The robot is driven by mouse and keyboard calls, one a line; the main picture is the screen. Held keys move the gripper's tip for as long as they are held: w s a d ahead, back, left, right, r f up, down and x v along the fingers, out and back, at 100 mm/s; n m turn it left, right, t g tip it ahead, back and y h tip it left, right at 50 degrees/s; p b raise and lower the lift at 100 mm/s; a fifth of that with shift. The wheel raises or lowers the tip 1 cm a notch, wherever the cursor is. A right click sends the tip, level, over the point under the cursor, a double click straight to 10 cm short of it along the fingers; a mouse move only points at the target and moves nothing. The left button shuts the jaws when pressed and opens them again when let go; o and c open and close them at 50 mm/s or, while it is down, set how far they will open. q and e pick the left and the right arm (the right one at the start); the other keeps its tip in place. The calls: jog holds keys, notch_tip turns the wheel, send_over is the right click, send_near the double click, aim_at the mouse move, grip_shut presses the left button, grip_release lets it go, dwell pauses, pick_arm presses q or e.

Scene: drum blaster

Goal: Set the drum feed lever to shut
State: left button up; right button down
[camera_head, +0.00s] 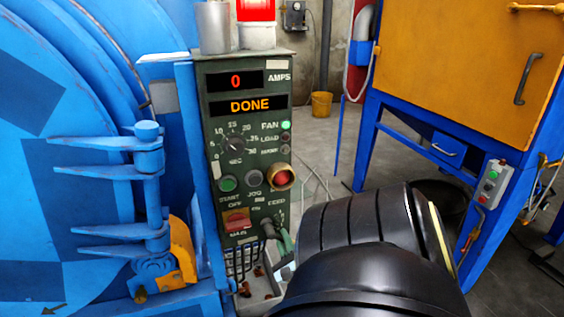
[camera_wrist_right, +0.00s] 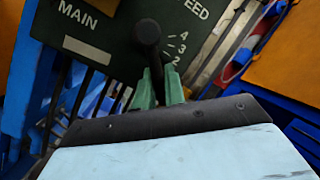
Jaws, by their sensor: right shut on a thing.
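The dark green control panel (camera_head: 243,160) stands beside the blue drum. Its black feed lever (camera_head: 267,229) is at the lower right under the FEED label. It also shows in the right wrist view (camera_wrist_right: 147,36), with the numbers 4, 3 and 2 to its right. My right gripper (camera_head: 283,240) has its green fingers at the lever; in the wrist view the fingers (camera_wrist_right: 160,88) are shut around its lower part. The low end of the scale is hidden by the fingers and gripper body. My left gripper is not in view.
The big blue drum (camera_head: 60,130) and its hinge fill the left. The panel shows 0 amps and DONE; a red MAIN switch (camera_head: 236,219) sits left of the lever. A blue and orange cabinet (camera_head: 460,70) stands at the right. A yellow bucket (camera_head: 321,104) is behind.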

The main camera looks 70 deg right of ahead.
jog(key=c, duration=1.5)
grip_release()
